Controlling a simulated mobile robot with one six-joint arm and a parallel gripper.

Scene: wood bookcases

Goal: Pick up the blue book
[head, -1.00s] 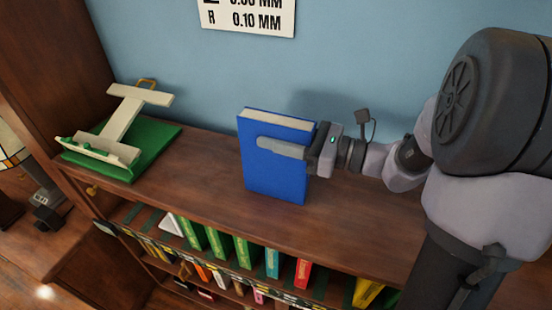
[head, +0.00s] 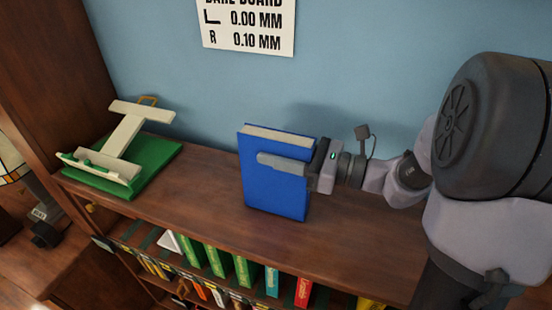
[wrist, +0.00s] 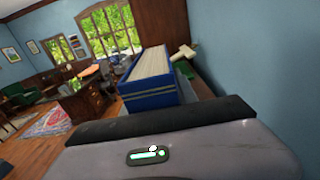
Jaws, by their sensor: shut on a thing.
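The blue book (head: 273,192) is upright on or just over the wooden bookcase top, with its cream page edges facing up. My gripper (head: 268,155) reaches in from the right and is shut on the book near its upper part. One finger lies flat across the front cover. The other finger is hidden behind the book. I cannot tell whether the book's bottom edge touches the wood. In the wrist view the blue book (wrist: 150,97) shows just beyond the dark edge of my gripper.
A green board with a cream stand (head: 130,150) sits on the bookcase top (head: 212,192) to the left. The blue wall (head: 330,70) with a paper sign is behind. Several coloured books (head: 240,265) stand on the shelf below. The top between stand and book is clear.

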